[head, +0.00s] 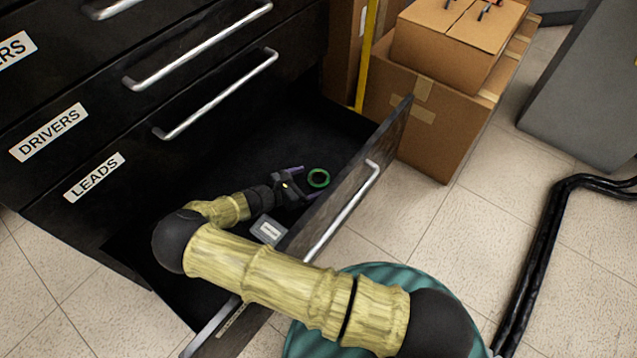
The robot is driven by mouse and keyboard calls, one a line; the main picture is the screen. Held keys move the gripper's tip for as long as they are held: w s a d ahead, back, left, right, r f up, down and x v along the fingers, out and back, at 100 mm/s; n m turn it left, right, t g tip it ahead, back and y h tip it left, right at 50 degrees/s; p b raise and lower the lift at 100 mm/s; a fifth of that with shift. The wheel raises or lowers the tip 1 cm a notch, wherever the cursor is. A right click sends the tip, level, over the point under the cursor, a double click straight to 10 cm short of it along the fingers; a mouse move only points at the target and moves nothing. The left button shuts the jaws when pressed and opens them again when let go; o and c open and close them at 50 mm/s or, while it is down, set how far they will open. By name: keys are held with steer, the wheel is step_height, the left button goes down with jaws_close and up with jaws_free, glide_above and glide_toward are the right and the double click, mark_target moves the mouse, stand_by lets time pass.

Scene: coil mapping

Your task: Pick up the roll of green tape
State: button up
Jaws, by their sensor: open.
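The roll of green tape (318,178) is a small green ring lying in the open bottom drawer (345,123), near its front panel. My gripper (303,182) is inside the drawer, just left of the roll. Its jaws are open, with one finger above and one below on the roll's left side. I cannot tell whether a finger touches the roll. Nothing shows between the fingers.
A small grey labelled box (268,230) lies in the drawer below my gripper. The drawer's front panel (385,140) with its metal handle stands close to the roll. Closed drawers (210,80) rise above. Cardboard boxes (430,115) stand at the right, and a black cable (545,250) crosses the floor.

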steer(key=shift+b+x, duration=0.5)
steer(key=shift+x, duration=0.7)
steer(key=c, duration=1.1)
